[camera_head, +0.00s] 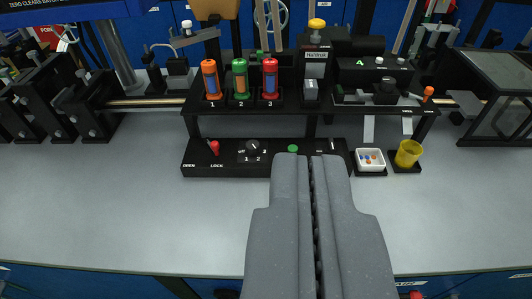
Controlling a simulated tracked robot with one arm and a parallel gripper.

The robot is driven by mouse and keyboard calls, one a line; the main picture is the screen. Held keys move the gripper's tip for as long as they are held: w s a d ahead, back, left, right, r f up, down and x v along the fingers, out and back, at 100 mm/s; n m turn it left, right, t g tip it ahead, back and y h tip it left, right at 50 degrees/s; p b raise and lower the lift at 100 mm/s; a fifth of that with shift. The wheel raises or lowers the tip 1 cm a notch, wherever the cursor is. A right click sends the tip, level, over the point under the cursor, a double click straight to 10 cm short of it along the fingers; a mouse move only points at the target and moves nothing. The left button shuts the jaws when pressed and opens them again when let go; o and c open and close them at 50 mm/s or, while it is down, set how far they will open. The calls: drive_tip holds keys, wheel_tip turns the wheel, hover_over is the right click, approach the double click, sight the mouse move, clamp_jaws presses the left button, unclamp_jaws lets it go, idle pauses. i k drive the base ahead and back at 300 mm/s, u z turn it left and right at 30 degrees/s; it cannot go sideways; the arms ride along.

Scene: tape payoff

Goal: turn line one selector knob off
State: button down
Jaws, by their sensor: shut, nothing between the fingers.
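A black control panel (190,158) stands on the grey bench in the middle of the view. On its left half is a small round dark selector knob (254,146) with white position marks around it, including 1, 2 and 3. A white pointer line shows on the knob, but it is too small to tell surely which mark it points at. My gripper (311,157) reaches in from the bottom with its grey fingers shut and empty. Its tips are to the right of the knob, apart from it in the picture, and cover part of the panel's right half.
A red lever (215,147) marked OPEN and LOCK is left of the knob; a green button (292,148) is right of it. A shelf above holds orange, green and red cylinders. A white tray (371,159) and yellow cup (408,153) stand right. The front bench is clear.

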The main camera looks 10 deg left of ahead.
sight(253, 146)
drive_tip(key=z, duration=0.1)
drive_tip(key=k, duration=0.55)
drive_tip(key=u, duration=0.25)
drive_tip(key=i, duration=1.45)
